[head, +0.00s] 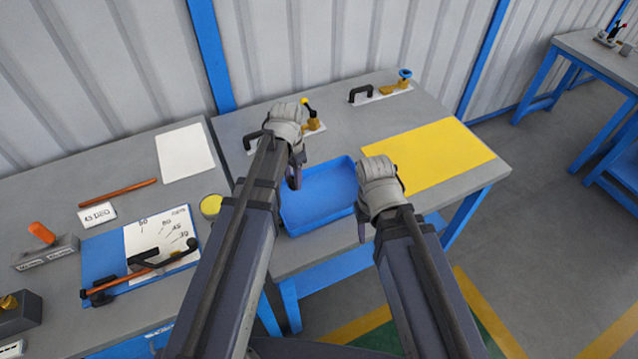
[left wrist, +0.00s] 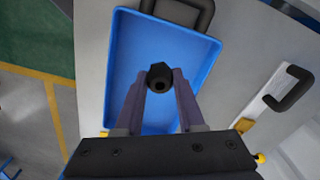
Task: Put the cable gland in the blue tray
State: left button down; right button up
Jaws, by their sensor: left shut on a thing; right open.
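The blue tray (head: 325,205) lies on the grey workbench, between my two arms in the head view. It also shows in the left wrist view (left wrist: 137,50), and its visible floor is bare. My left gripper (head: 294,178) is over the tray's left part. In the left wrist view my left gripper (left wrist: 160,85) is shut on the cable gland (left wrist: 160,76), a small black piece with a round hole, held above the tray. I cannot make out the gland in the head view. My right gripper (head: 362,230) is open and empty by the tray's right edge.
A yellow mat (head: 430,158) lies right of the tray. Behind are a black handle (head: 364,92) on a white plate and a yellow fitting with a blue top (head: 403,78). A yellow round tub (head: 211,206) stands left of the tray.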

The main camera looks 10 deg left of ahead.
pick_arm(q)
jog(key=shift+w+a, duration=0.15)
jog(key=shift+w, duration=0.25)
jog(key=shift+s+f+b, duration=0.15)
jog(key=shift+f+b, duration=0.15)
jog(key=shift+b, duration=0.05)
jog(key=b, duration=0.6)
send_over(296, 207)
notch_tip(296, 207, down, 6)
jog(key=shift+r, duration=0.15)
pick_arm(e)
notch_tip(296, 207, down, 6)
jog(key=shift+w+f, duration=0.2)
jog(key=shift+w, duration=0.1)
jog(key=shift+a, duration=0.1)
pick_arm(q)
notch_tip(296, 207, down, 4)
jog(key=b, duration=0.3)
jog(key=shift+r, duration=0.15)
pick_arm(e)
notch_tip(296, 207, down, 4)
jog(key=shift+r, duration=0.15)
pick_arm(q)
jog(key=shift+b, duration=0.35)
jog(key=c, duration=0.5)
grip_release()
